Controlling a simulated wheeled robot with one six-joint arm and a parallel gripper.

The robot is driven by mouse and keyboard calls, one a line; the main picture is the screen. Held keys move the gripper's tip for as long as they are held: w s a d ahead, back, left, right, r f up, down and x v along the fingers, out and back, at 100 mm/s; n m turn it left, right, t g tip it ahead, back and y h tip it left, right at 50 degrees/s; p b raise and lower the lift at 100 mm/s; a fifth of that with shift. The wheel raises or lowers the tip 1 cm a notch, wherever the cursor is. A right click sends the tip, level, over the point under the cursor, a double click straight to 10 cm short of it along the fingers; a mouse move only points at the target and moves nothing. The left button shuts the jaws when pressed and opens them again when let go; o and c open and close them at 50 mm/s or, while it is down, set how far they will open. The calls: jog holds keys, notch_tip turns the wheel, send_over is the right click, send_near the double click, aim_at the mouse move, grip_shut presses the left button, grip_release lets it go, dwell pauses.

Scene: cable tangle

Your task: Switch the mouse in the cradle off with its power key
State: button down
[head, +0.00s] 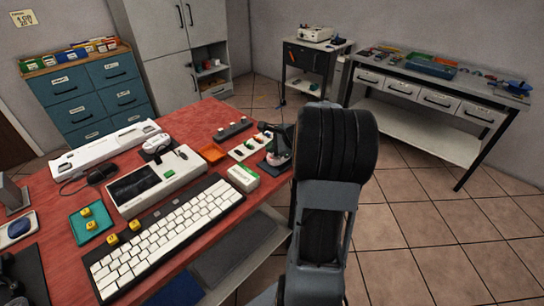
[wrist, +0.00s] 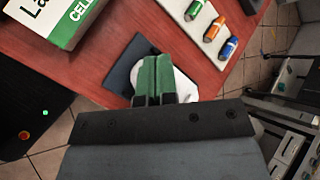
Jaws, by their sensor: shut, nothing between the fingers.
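In the wrist view a dark cradle or pad (wrist: 122,68) lies on the red table near its edge. A rounded white thing on it, seemingly the mouse (wrist: 184,87), shows on both sides of my green fingers. My gripper (wrist: 157,62) is shut and empty, its fingers together over the white thing and hiding its middle. Whether the tips touch it I cannot tell. The power key cannot be made out. In the head view my gripper (head: 277,147) is a small dark shape at the table's right edge, partly behind my arm.
A white tray with green, orange and blue cells (wrist: 220,25) lies beside the cradle. A labelled box (wrist: 60,22) stands at the upper left of the wrist view.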

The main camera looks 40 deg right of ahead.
aim_at(272, 157)
jog(key=shift+f, duration=0.15)
jog(key=shift+f+b, duration=0.3)
jog(key=shift+b, duration=0.1)
jog(key=shift+f+b, duration=0.35)
jog(key=shift+f, duration=0.05)
dwell(0.8)
jog(key=shift+r+p, duration=0.75)
jog(key=shift+r, duration=0.15)
notch_tip(272, 157, up, 6)
jog(key=p, duration=0.5)
dwell(0.6)
